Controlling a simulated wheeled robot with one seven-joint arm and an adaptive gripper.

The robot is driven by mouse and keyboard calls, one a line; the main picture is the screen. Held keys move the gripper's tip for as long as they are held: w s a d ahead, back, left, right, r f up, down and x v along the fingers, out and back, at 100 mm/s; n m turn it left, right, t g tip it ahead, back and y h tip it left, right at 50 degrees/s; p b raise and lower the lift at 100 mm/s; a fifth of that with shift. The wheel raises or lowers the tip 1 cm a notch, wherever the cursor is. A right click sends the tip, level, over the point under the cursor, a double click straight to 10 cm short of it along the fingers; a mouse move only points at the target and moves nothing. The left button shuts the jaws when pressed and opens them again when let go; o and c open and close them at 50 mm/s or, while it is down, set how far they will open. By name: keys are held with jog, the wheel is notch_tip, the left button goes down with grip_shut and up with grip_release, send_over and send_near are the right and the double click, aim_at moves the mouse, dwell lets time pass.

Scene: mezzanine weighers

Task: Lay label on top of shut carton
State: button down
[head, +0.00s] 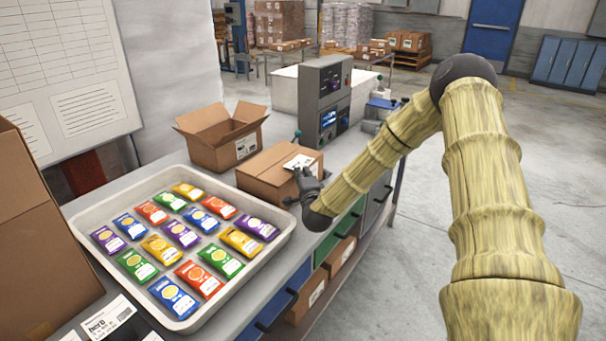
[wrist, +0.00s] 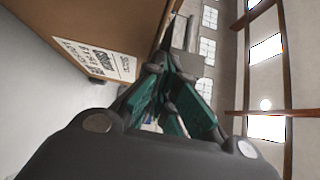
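The shut carton (head: 265,182) is a brown box on the bench, behind the tray. A white label (head: 298,161) with dark print shows at the right part of its top; I cannot tell whether it lies flat or is held there. My gripper (head: 303,178) is at the carton's right side, close to the label's near edge. In the wrist view, the dark green fingers (wrist: 168,85) are close together beside a brown carton face (wrist: 115,25) bearing a white printed label (wrist: 100,58). Whether the fingertips pinch the label is not clear.
An open carton (head: 215,154) stands behind the shut one. A tray (head: 82,222) of colourful packets fills the near bench. Another printed label (head: 108,317) lies at the near left, by a large brown box (head: 40,250). A grey weigher unit (head: 322,100) stands beyond the cartons.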

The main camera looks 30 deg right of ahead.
jog(key=shift+s+f, duration=0.3)
jog(key=shift+f, duration=0.4)
jog(key=c, duration=1.6)
grip_release()
jog(key=shift+o, duration=0.2)
jog(key=shift+w+r, duration=0.3)
jog(key=shift+r, duration=0.05)
jog(key=v, duration=1.2)
jog(key=shift+d, duration=0.2)
jog(key=shift+s+f, duration=0.1)
jog(key=shift+s, duration=0.05)
